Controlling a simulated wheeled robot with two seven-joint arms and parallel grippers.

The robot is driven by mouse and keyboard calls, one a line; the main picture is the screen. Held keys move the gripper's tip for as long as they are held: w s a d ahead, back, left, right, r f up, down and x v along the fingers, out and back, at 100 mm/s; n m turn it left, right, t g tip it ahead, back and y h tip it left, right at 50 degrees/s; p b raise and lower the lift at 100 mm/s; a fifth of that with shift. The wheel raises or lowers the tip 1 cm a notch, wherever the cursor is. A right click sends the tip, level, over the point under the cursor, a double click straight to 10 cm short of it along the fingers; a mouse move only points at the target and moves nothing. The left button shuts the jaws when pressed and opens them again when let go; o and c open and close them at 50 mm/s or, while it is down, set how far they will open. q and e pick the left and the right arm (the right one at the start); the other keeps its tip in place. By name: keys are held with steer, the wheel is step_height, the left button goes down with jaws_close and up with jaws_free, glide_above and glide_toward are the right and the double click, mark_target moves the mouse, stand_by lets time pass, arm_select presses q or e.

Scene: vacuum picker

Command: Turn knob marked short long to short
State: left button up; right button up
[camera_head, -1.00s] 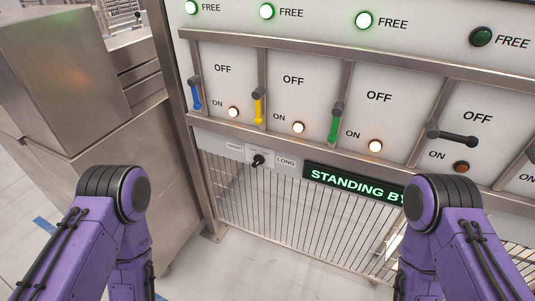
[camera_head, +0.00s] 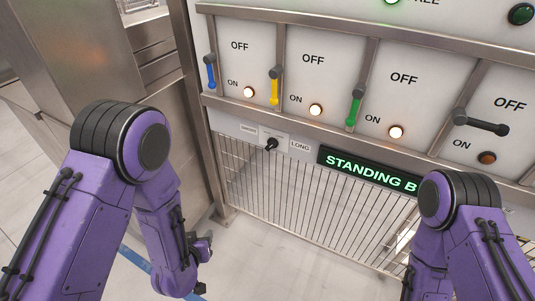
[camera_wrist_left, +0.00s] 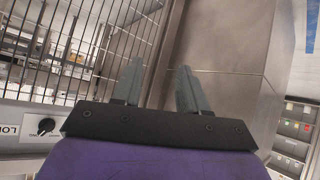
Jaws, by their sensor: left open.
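The small black knob (camera_head: 271,145) sits on a white plate between a SHORT label (camera_head: 248,130) on its left and a LONG label (camera_head: 300,146) on its right. Its exact pointing is too small to tell. The knob also shows in the left wrist view (camera_wrist_left: 45,125) at the lower left, beside a partly cut-off label. My left gripper (camera_head: 204,248) is low in front of the cabinet, below and left of the knob and apart from it. In the left wrist view its two grey fingers (camera_wrist_left: 156,85) are spread and empty. My right gripper is out of view.
Above the knob are blue (camera_head: 210,72), yellow (camera_head: 275,86), green (camera_head: 354,106) and black (camera_head: 480,122) levers with lamps. A lit STANDING BY display (camera_head: 370,168) is to the right. A wire grille (camera_head: 290,200) lies below. A steel cabinet (camera_head: 130,75) stands left.

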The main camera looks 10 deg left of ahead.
arm_select(q)
steer(key=w+d+r+m+t+h, duration=0.35)
steer(key=w+d+r+m, duration=0.2)
steer(key=w+r, duration=0.25)
steer(key=m+t+h, duration=0.3)
steer(key=m+h, duration=0.1)
steer(key=m, duration=0.5)
glide_toward(269, 148)
steer(key=shift+n, duration=0.25)
steer(key=x, duration=0.9)
steer(key=shift+p, duration=0.4)
jaws_close()
